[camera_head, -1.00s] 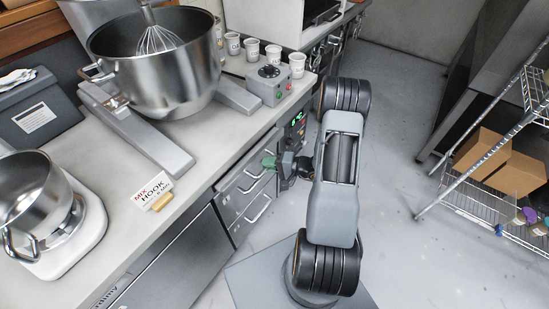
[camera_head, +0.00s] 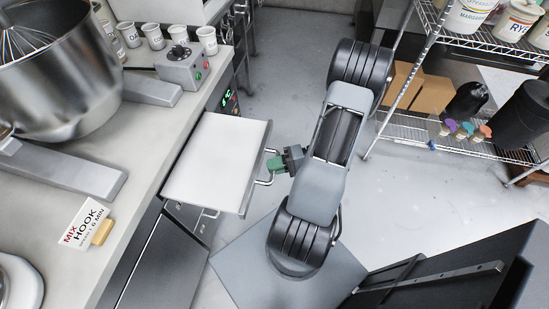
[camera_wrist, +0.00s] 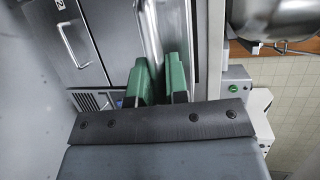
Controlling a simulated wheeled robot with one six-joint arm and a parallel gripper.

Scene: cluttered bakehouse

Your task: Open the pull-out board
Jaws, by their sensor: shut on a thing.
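The pull-out board (camera_head: 219,163) is a pale flat slab in a metal frame, standing well out from under the counter in the head view. A bar handle (camera_head: 269,168) is on its front edge. My gripper (camera_head: 272,165), with green fingers, is shut on this handle. In the wrist view the green fingertips (camera_wrist: 157,82) are on both sides of the bright handle bar (camera_wrist: 150,35). The board's top surface looks bare.
A lower drawer handle (camera_head: 209,213) shows under the board. A wire shelf (camera_head: 440,135) stands at the right. Grey floor lies between.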

